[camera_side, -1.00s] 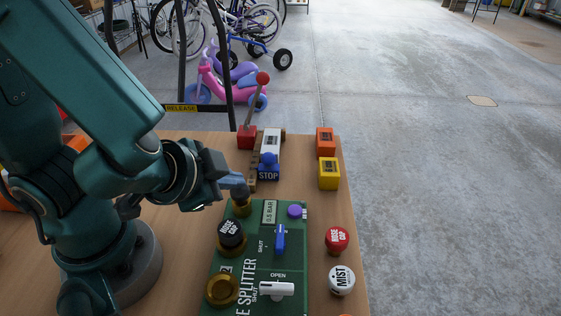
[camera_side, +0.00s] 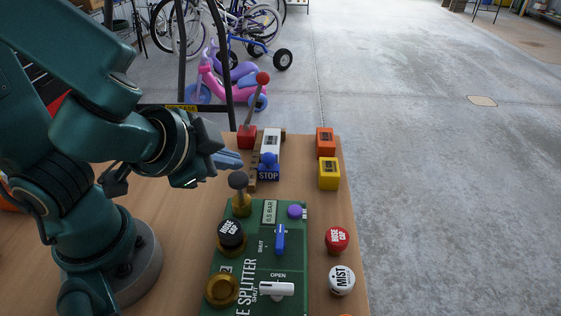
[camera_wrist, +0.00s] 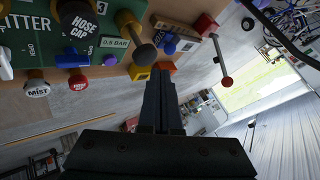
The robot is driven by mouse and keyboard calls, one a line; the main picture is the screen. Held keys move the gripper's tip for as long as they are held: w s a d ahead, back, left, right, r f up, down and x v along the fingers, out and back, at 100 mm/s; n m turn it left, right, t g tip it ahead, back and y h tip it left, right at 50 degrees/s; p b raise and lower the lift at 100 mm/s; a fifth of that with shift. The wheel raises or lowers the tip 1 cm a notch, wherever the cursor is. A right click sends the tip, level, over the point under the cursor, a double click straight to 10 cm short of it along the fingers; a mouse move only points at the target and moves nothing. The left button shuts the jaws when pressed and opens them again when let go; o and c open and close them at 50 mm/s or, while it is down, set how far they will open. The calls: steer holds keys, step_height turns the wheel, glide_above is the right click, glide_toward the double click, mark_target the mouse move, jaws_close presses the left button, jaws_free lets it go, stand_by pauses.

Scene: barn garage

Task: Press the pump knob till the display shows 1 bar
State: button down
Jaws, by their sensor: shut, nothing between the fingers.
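The pump knob (camera_side: 238,180) is a dark grey-brown ball on a thin stem above a brass base, at the back left corner of the green splitter panel (camera_side: 255,262). It stands raised; it also shows in the wrist view (camera_wrist: 144,54). The display (camera_side: 270,212) beside it reads 0.5 BAR, also in the wrist view (camera_wrist: 114,42). My gripper (camera_side: 230,158) is shut and empty, a little above and behind the knob, apart from it. Its closed fingers also show in the wrist view (camera_wrist: 160,80).
The panel carries a black hose cap (camera_side: 231,235), a blue lever (camera_side: 280,238), a white lever (camera_side: 277,289) and a purple button (camera_side: 295,211). Behind stand a red-ball lever (camera_side: 262,79) and a blue STOP block (camera_side: 269,172). Red (camera_side: 337,239) and white MIST (camera_side: 341,280) caps sit right.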

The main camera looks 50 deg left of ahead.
steer(key=shift+r, duration=0.1)
steer(key=shift+r, duration=2.4)
steer(key=shift+a, duration=0.1)
steer(key=a+n, duration=0.2)
steer(key=a, duration=0.1)
steer(key=n+g+h, duration=0.3)
glide_toward(231, 179)
steer(key=shift+a+f, duration=0.8)
steer(key=shift+a, duration=0.05)
